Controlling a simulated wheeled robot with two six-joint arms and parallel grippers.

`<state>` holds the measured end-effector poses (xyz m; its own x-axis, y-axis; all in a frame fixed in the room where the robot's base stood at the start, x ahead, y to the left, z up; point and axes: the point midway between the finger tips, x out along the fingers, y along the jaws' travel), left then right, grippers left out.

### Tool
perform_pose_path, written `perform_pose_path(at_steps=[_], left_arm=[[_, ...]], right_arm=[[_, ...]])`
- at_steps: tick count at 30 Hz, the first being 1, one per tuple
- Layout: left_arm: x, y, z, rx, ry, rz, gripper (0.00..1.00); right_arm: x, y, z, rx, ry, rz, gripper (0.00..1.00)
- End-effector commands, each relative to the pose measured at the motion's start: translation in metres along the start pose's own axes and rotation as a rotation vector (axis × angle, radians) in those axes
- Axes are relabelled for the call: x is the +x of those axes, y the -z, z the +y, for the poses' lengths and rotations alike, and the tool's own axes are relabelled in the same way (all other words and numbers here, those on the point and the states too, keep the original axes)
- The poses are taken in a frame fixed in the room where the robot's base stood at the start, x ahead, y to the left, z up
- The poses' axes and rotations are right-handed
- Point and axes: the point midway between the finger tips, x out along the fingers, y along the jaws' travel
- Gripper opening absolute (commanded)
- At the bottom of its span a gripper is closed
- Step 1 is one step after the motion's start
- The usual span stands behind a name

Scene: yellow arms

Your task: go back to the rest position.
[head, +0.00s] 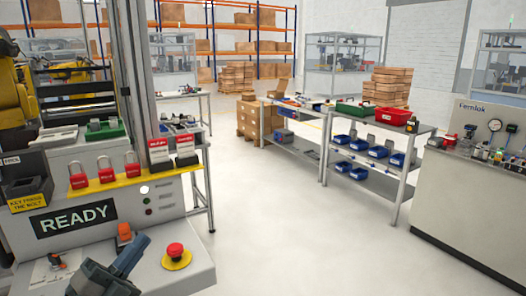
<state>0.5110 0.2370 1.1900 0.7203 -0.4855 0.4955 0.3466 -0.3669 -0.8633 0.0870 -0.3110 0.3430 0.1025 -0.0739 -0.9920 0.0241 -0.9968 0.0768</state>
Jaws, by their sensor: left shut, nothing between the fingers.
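My left gripper (138,245) shows at the lower left, dark with blue-grey fingers. Its fingers are together and empty, pointing up and to the right. It is in front of the grey console (200,268), left of the red emergency-stop button (175,250) on its yellow base. An orange item (124,232) shows just behind the fingertips. I cannot tell the exact gap between gripper and console. My right gripper is not in view.
Red padlocks (104,170) hang on the console's yellow ledge, above a READY sign (76,217). A workbench (388,128) with red and green trays and blue bins stands at centre right. A grey cabinet (465,205) is at the right. The floor (290,235) between is clear.

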Motion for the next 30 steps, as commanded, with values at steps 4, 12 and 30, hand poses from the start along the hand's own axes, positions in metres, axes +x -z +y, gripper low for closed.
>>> perform_pose_path(at_steps=[4, 12, 30], left_arm=[[-0.038, -0.035, 0.002, -0.225, 0.132, -0.326, 0.0], [-0.157, -0.077, 0.078, -0.597, 0.074, -1.019, 0.0], [-0.354, 0.068, 0.206, -1.068, -0.7, -1.82, 0.0]], right_arm=[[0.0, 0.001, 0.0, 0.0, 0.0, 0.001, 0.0], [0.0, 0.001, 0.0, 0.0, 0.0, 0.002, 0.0], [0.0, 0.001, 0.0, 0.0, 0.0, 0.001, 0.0]])
